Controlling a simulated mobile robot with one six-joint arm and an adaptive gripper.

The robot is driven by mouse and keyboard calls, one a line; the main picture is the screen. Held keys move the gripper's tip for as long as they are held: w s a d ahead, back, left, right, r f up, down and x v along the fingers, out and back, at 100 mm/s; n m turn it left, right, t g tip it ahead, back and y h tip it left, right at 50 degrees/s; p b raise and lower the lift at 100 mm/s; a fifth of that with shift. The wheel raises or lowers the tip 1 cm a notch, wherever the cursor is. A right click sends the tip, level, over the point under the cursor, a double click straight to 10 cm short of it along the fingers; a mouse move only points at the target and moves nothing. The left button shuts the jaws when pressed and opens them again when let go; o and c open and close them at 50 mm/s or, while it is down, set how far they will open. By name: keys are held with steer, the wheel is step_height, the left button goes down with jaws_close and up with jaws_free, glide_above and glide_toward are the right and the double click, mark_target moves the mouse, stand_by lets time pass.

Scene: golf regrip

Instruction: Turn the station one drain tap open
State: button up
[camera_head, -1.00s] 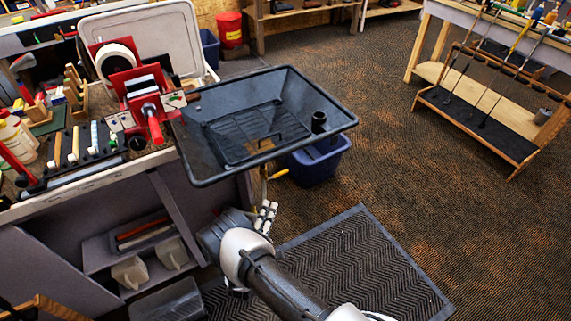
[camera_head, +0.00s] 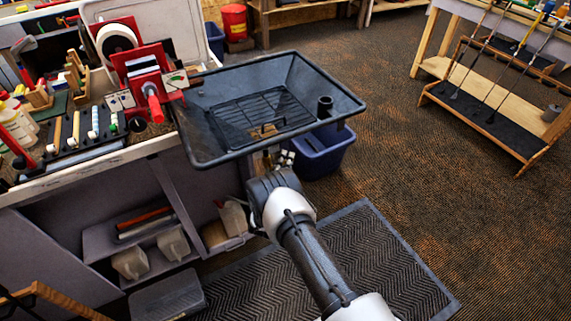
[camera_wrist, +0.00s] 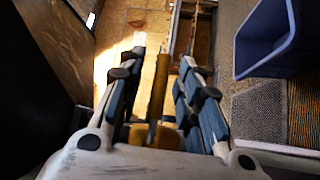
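The dark drain tray (camera_head: 345,105) stands at the bench's right end. In the head view my gripper (camera_head: 284,158) is just below its front edge, partly hidden by my wrist. The yellow tap lever cannot be made out clearly there. In the wrist view a narrow yellow lever (camera_wrist: 158,88) stands upright between the fingers of my gripper (camera_wrist: 158,70). The fingers are apart, with a visible gap on each side of the lever. A yellow part also shows low between the finger bases; I cannot tell how it joins the lever.
A blue bin (camera_head: 322,155) stands under the tray, and its rim shows at right in the wrist view (camera_wrist: 262,68). The bench (camera_head: 100,165) with tools is at left. A ribbed mat (camera_head: 375,250) lies on the floor. The carpet beyond is open up to a club rack.

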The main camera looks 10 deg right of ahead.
jaws_close()
stand_by(0.5)
stand_by(0.3)
